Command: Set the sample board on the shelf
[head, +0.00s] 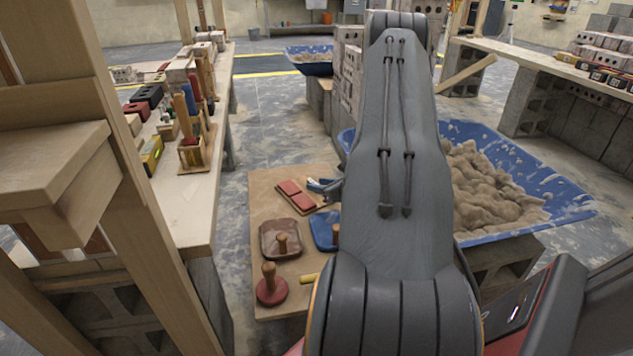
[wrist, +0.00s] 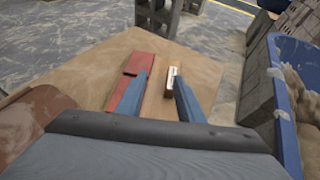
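The sample board (head: 314,207), a small tan board with red brick-like tiles (head: 294,196), lies on a larger brown board on the floor. In the wrist view its red tiles (wrist: 132,78) show beside my left finger. In the wrist view my gripper (wrist: 163,88) is open, with a gap between the fingertips over tan board. A small pale and brown piece (wrist: 171,82) shows by the right fingertip; I cannot tell if it is touched. A wooden shelf ledge (head: 50,160) stands at the near left.
The brown board (head: 268,205) also carries a brown float (head: 281,238), a blue float (head: 324,230) and a red round float (head: 271,290). A blue tub (head: 560,196) of mortar stands right. A cluttered bench (head: 192,215) stands left; open floor (head: 265,130) lies beyond.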

